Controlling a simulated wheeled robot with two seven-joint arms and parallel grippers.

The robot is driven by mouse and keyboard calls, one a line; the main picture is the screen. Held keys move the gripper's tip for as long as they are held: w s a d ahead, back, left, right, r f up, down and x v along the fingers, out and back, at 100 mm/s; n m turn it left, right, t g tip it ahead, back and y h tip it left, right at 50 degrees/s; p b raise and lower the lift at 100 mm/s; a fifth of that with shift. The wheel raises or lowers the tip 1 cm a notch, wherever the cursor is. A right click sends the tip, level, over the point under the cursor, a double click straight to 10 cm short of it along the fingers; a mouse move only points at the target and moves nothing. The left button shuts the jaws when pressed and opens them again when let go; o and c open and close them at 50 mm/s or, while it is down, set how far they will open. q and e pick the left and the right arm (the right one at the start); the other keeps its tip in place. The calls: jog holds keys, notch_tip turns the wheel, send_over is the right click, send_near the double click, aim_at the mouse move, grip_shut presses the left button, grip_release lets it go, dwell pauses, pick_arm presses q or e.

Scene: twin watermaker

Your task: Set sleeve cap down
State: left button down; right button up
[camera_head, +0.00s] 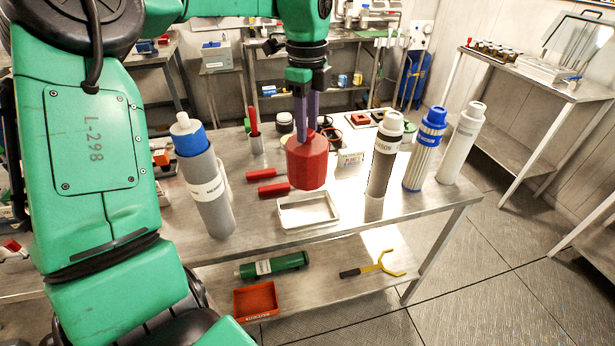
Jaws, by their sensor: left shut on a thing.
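My left gripper (306,118) hangs down over the middle of the table, its two purple-grey fingers shut on the red faceted sleeve cap (307,165). The cap is upright. Its lower edge appears just behind and above a white rectangular tray (291,222); I cannot tell how high it hangs. The tray's visible inside looks empty. A grey cylinder (211,198) with a blue collar and white top stands to the left on the metal table (262,234). My right gripper is not in view.
A dark-labelled cartridge (383,160), a blue-topped ribbed cartridge (422,155) and a white cartridge (461,145) stand at the right. Red-handled tools (270,190) lie left of the cap. The lower shelf holds a green cylinder (273,265), a red tray (256,301) and a yellow wrench (375,266).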

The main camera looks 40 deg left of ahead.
aim_at(307, 145)
pick_arm(q)
notch_tip(307, 145, down, 6)
jog(key=shift+r+p, duration=0.15)
jog(key=shift+p, duration=0.35)
notch_tip(307, 145, down, 8)
jog(key=p, duration=0.1)
jog(key=shift+w+a, duration=0.3)
jog(key=shift+c, duration=2.4)
grip_release()
jog(key=shift+d, duration=0.1)
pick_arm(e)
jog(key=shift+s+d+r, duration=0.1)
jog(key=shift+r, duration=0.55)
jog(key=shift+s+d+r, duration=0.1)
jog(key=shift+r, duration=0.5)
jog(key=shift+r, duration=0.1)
